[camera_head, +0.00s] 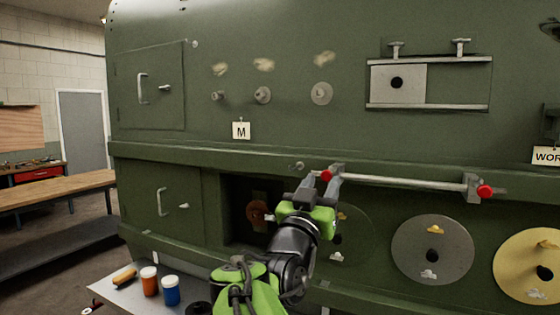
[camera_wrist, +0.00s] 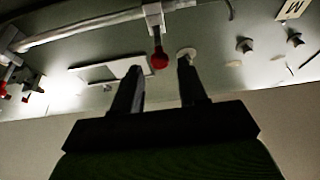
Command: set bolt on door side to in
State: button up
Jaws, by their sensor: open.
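A pale bar (camera_head: 405,182) runs across the green fuselage side, with a grey bracket and a red-knobbed bolt at each end. The left bolt's red knob (camera_head: 326,175), on the side toward the room door, also shows in the wrist view (camera_wrist: 159,60). The right bolt's red knob (camera_head: 484,191) is at the bar's far end. My gripper (camera_head: 322,187) is open at the left bolt. In the wrist view the red knob appears between the fingertips (camera_wrist: 160,66); whether either finger touches it I cannot tell. The fingers partly hide the left bracket in the head view.
A ledge crosses the fuselage just above the bar. A dark opening (camera_head: 238,232) and round plates (camera_head: 432,250) lie below. Knobs and a tag marked M (camera_head: 241,131) are above left. A cart (camera_head: 120,288) with orange and blue jars stands at lower left. The room door (camera_head: 82,125) is far left.

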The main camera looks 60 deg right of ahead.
aim_at(326, 177)
jog(key=p+x, duration=0.1)
jog(key=x, duration=0.3)
jog(key=shift+d, duration=0.2)
grip_shut()
